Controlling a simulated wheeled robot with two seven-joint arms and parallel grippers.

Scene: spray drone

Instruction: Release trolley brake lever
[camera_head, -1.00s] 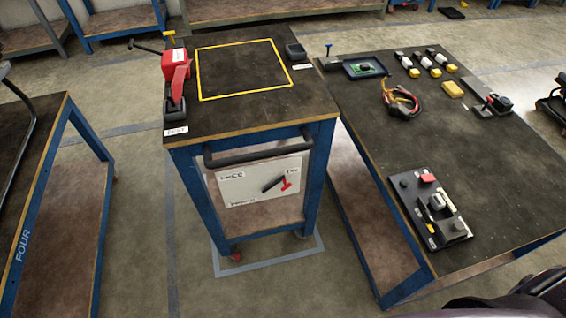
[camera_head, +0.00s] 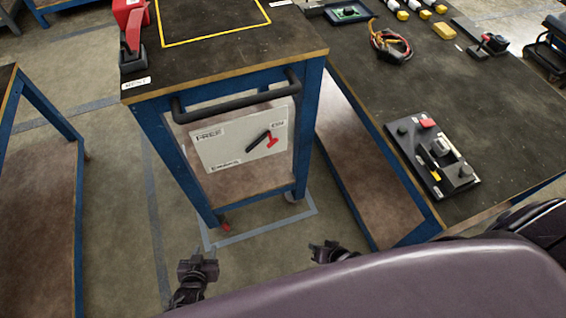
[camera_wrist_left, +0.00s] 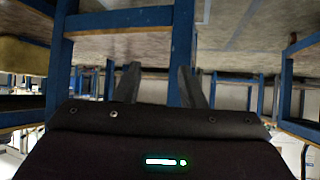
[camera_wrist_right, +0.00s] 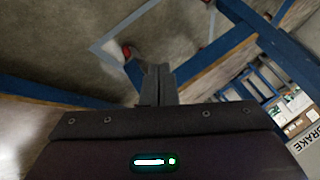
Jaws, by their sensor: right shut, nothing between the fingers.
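The trolley (camera_head: 225,75) stands in front of me with a white panel (camera_head: 225,155) below its black push handle (camera_head: 240,93). The brake lever (camera_head: 259,142) is a dark bar on the panel's right part with a red piece at its right end. It slants up to the right, towards a small label at the upper right; a "FREE" label (camera_head: 209,135) is at the upper left. My left gripper (camera_head: 198,256) is open and empty, low in front of the trolley. My right gripper (camera_head: 320,250) is shut and empty, low to the right. Both are apart from the lever.
A workbench (camera_head: 400,110) to the right carries a black control box (camera_head: 432,158), a cable bundle (camera_head: 390,42) and several small parts. Another bench (camera_head: 35,180) stands at the left. Floor shows between the trolley and my grippers.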

